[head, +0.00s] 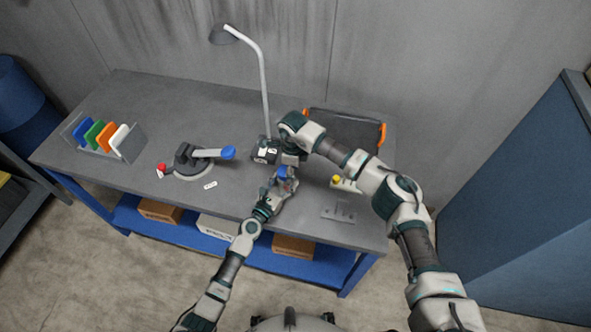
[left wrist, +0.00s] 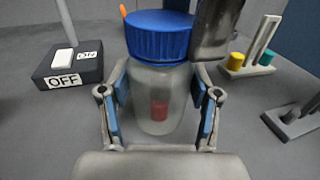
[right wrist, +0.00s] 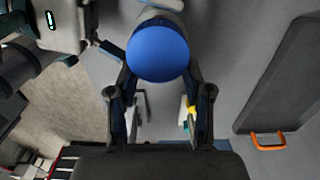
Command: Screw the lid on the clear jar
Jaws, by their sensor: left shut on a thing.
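The clear jar (left wrist: 160,92) stands upright between the fingers of my left gripper (left wrist: 160,110), which is shut on it. A red piece (left wrist: 159,110) shows inside the jar. The blue lid (left wrist: 160,35) sits on the jar's mouth; I cannot tell how tightly. The lid also shows in the head view (head: 281,172) and from above in the right wrist view (right wrist: 158,50). My right gripper (right wrist: 159,75) is open, its fingers spread close to either side of the lid. Part of it covers the lid's right edge in the left wrist view. My left gripper (head: 272,193) holds the jar over the bench.
A switch box (left wrist: 68,68) marked OFF and ON stands left of the jar, below a lamp (head: 262,80). A stand with yellow and green pegs (left wrist: 248,62) is to the right. An orange-handled tray (head: 345,130) lies behind. A rotary fixture (head: 192,160) and a colored-panel rack (head: 105,138) stand farther left.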

